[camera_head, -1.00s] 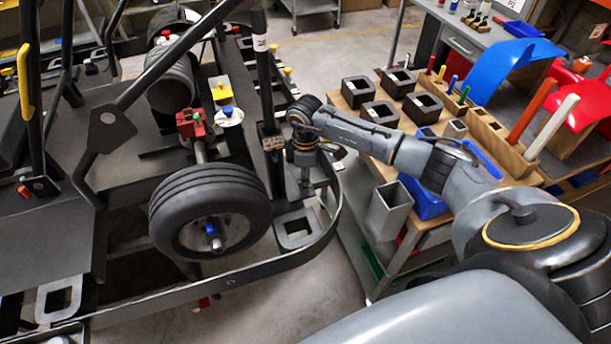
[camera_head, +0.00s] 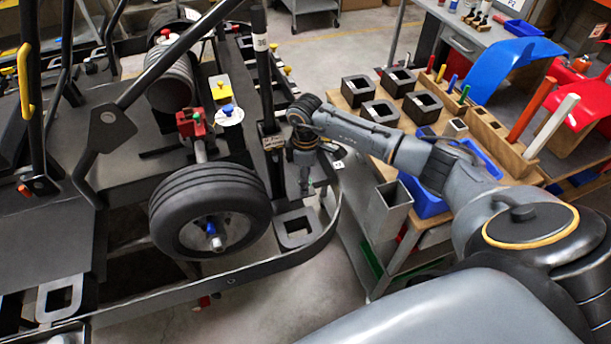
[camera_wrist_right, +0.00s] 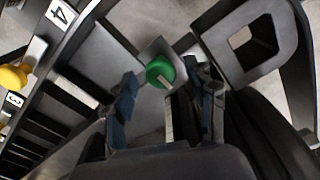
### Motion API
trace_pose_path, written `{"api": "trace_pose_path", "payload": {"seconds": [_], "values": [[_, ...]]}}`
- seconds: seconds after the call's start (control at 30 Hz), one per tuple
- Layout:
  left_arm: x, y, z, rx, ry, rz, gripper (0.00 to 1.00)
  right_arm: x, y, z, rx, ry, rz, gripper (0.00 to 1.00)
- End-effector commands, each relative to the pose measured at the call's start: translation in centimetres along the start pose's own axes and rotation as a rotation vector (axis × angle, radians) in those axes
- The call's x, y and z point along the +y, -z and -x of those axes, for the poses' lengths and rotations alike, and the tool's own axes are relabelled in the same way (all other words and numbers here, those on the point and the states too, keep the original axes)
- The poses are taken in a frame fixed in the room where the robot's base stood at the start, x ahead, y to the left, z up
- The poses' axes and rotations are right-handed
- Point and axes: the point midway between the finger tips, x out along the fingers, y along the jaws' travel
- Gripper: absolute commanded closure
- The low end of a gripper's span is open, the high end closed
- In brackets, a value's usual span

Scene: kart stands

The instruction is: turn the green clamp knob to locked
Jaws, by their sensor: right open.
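The green clamp knob (camera_wrist_right: 160,72) shows in the right wrist view, round, with a pale bar across it, on a small grey plate. My right gripper (camera_wrist_right: 161,88) is open, with one blue-grey finger on each side of the knob. Gaps show between the fingers and the knob, so I cannot see contact. In the head view my right gripper (camera_head: 305,186) points down beside the black kart stand frame, right of the front wheel. A bit of green shows at its tip there, too small to make out. My left gripper is in neither view.
A yellow knob (camera_wrist_right: 12,78) sits at the left of the right wrist view, near labels 3 and 4. A black frame plate with a square hole (camera_wrist_right: 252,45) is close on the right. The kart wheel (camera_head: 210,212) and the wooden-topped bench (camera_head: 450,125) flank my right arm.

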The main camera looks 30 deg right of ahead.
Motion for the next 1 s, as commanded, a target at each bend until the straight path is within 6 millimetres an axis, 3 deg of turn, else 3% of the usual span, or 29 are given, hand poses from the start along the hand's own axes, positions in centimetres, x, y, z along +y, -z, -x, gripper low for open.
{"api": "trace_pose_path", "payload": {"seconds": [0.17, 0.5, 0.7, 1.0], "values": [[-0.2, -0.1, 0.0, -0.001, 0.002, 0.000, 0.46, 0.0, 0.1, 1.1, 0.002, -0.001, 0.001, 0.44], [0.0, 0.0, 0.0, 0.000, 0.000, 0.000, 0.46, 0.1, 0.0, 8.0, 0.002, -0.003, 0.002, 0.44], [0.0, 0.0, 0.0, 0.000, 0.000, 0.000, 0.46, 0.1, 0.1, 11.0, 0.002, -0.002, 0.000, 0.44], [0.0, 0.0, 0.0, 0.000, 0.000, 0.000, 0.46, 0.0, 0.0, 12.0, 0.000, 0.000, 0.000, 0.44]]}}
